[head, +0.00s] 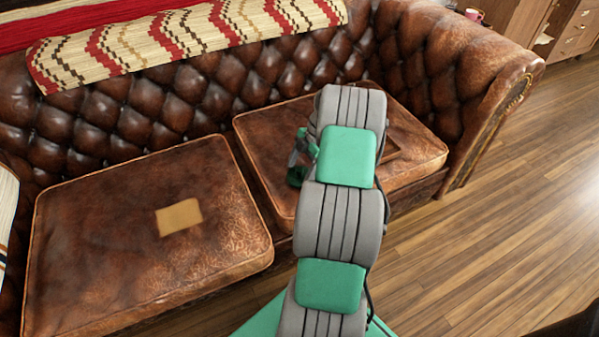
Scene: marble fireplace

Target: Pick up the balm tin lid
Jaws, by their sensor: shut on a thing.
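My gripper (299,162) is partly in view over the right seat cushion of the brown leather sofa, just left of my arm. Its green and dark parts show, but my arm covers much of the area around it. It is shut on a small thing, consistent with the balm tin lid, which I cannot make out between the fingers. I see no balm tin or lid lying clear on the cushions.
A tan rectangular piece (179,217) lies on the left seat cushion (90,240). A flat brown object (402,142) lies on the right cushion (425,158), partly behind my arm. A patterned blanket (150,45) covers the backrest. Wooden floor (500,220) is open at right.

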